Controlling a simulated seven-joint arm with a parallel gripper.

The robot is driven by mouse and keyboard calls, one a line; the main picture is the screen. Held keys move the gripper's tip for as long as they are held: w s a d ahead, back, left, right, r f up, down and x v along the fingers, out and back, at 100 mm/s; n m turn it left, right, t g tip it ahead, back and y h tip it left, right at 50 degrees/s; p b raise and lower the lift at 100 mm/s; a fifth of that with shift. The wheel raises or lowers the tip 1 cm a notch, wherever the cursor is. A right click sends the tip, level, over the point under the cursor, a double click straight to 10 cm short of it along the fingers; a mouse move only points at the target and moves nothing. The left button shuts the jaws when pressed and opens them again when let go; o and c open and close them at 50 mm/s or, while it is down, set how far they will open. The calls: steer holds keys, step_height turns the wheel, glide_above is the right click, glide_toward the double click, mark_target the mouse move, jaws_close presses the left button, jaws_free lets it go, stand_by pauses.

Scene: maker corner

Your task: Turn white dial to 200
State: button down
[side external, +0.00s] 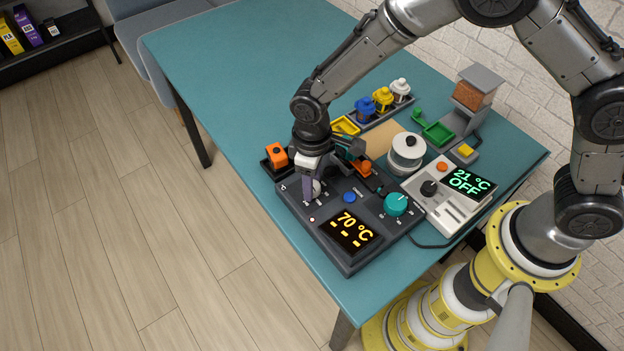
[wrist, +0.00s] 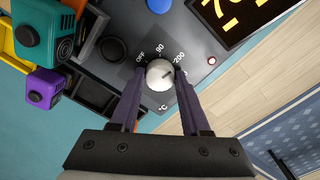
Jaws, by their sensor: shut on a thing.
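The white dial (wrist: 160,75) is a small round knob on the dark control unit (side external: 286,192). It has a short dark mark, and printed labels around it include OFF, 90 and 200. In the wrist view the mark slants up to the right, toward the 200 side; its exact reading is unclear. My gripper (wrist: 160,69) has its two purple fingers closed on opposite sides of the dial. In the side view the dial (side external: 317,187) is partly hidden behind a finger. The unit's display (side external: 348,231) reads 70 °C with orange dashes below.
A blue button (side external: 349,197) and a teal dial (side external: 397,204) share the panel. An orange block (side external: 276,155) stands close beside my gripper. A light-coloured unit (side external: 446,197) showing 21 °C OFF stands to the right. The teal table (side external: 235,70) is clear at far left.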

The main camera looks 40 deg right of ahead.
steer(key=shift+r, duration=0.1)
steer(key=shift+c, duration=1.8)
jaws_free()
step_height(320, 180, up, 14)
